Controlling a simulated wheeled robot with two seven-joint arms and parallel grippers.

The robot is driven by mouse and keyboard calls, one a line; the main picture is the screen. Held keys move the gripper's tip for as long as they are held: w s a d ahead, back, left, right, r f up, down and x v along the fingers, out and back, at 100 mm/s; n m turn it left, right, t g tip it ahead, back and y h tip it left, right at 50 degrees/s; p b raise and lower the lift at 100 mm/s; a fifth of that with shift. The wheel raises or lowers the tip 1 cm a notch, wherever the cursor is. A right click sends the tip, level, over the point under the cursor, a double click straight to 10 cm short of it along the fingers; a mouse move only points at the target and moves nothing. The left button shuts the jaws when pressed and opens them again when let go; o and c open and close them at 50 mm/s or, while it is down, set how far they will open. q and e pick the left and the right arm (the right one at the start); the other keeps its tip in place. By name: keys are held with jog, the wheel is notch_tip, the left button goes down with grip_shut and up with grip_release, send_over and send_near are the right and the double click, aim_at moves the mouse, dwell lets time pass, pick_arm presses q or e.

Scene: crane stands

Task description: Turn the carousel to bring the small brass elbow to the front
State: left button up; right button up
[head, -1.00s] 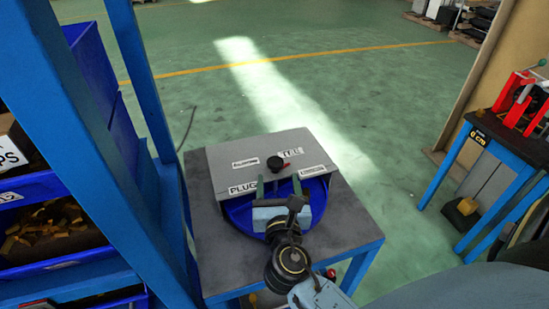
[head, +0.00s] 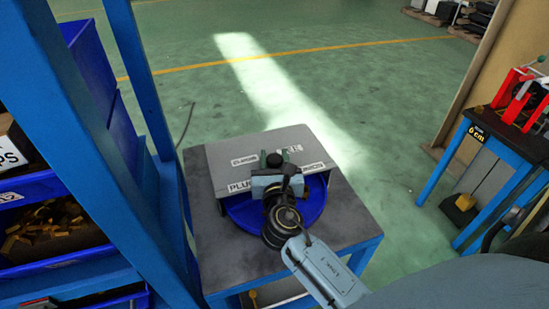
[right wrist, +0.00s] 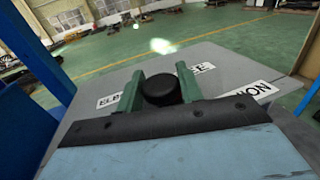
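The carousel is a blue round tray (head: 312,206) under a grey cover (head: 228,154) on a small table. A round black knob (right wrist: 161,90) stands on the cover's top. My right gripper (head: 274,158) reaches over the front of the tray to the knob. In the right wrist view its two green fingers (right wrist: 158,88) stand on either side of the knob, close against it, and look shut on it. The cover carries labels, one reading PLUG (head: 240,186). The small brass elbow is not visible; the cover and my right arm hide much of the tray. My left gripper is not in view.
A blue rack (head: 70,130) with bins of brass-coloured parts (head: 45,225) stands close on the left. A blue-legged stand (head: 468,148) with red fixtures is at the right. The green floor behind the table is clear.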

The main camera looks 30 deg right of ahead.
grip_shut()
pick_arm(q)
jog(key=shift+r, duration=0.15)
pick_arm(e)
jog(key=shift+y, duration=0.3)
